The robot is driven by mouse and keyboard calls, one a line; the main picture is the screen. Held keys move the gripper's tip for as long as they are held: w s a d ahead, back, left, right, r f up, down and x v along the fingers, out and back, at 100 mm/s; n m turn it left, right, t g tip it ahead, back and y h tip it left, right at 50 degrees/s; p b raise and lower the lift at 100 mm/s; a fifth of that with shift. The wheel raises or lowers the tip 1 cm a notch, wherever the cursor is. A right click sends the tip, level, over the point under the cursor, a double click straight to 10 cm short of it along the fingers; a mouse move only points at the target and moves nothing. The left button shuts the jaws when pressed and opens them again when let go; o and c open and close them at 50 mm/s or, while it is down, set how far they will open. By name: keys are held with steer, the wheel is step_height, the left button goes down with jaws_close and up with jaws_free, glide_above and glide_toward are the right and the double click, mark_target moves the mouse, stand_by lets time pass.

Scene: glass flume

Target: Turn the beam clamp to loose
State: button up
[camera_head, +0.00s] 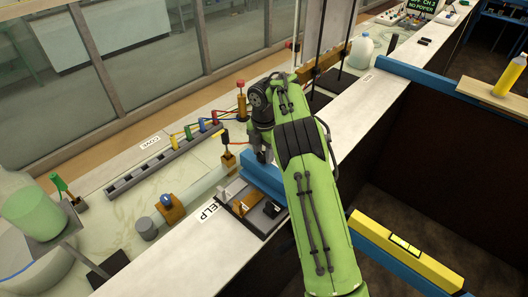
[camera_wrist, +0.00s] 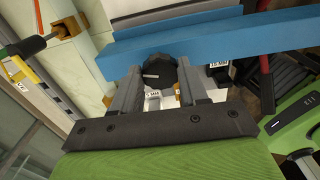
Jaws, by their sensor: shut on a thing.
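The beam clamp's knob (camera_wrist: 160,70) is round and black, with a short white mark on its face, in the middle of the wrist view. My gripper (camera_wrist: 162,80) has one grey finger on each side of the knob and is shut on it. A long blue beam (camera_wrist: 230,42) runs just beyond the knob. In the head view my gripper (camera_head: 260,150) is at the blue beam (camera_head: 262,174) beside the flume. There my green arm hides the knob and much of the beam.
Left of my gripper stand a slotted rail (camera_head: 155,172) with coloured plugs and a brass block with a blue knob (camera_head: 168,208). A HELP label (camera_head: 208,212) and dark tray (camera_head: 262,218) lie nearby. A yellow level (camera_head: 405,246) rests on another blue beam at lower right.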

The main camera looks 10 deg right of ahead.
mark_target(264, 155)
steer(key=shift+n, duration=1.6)
steer(key=o, duration=1.1)
steer(key=shift+a, duration=0.1)
steer(key=shift+c, duration=0.2)
step_height(264, 155, up, 16)
steer(key=p, duration=0.7)
steer(key=shift+f, duration=0.1)
